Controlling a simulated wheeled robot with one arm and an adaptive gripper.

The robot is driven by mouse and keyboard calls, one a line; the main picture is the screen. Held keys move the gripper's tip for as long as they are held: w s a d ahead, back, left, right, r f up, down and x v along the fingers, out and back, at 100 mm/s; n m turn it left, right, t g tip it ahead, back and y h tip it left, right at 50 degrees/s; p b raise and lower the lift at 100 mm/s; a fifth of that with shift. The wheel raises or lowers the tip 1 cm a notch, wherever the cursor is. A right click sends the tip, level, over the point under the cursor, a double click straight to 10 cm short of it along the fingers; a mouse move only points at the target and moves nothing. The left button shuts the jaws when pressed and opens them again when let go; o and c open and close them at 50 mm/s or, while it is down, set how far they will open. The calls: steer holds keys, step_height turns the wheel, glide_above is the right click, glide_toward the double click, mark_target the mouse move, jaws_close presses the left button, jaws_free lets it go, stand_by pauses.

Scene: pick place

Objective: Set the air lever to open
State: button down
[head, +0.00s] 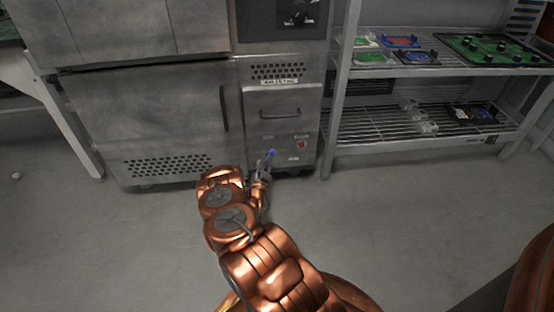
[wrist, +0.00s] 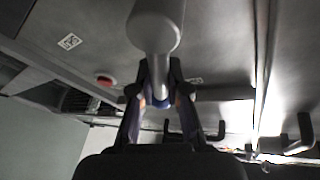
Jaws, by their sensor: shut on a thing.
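The air lever is a small handle on the lower right front of the steel cabinet, and its blue part (head: 272,152) shows just beyond my gripper (head: 266,163) in the head view. In the wrist view my gripper (wrist: 158,88) has its two fingers on either side of a pale grey lever handle (wrist: 156,28) and is shut on it. A bit of blue shows between the fingers. The fingers hide part of the lever, and its exact angle is hard to tell.
A red control (head: 301,145) sits right of the lever and also shows in the wrist view (wrist: 105,80). A drawer handle (head: 280,115) is above it. A wire shelf (head: 385,122) with small items stands at the right. The floor (head: 420,220) is clear.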

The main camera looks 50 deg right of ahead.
steer(key=shift+w+a, duration=0.1)
steer(key=shift+a, duration=0.05)
steer(key=c, duration=1.5)
jaws_free()
steer(key=o, duration=0.4)
steer(key=shift+c, duration=0.2)
steer(key=v, duration=1.2)
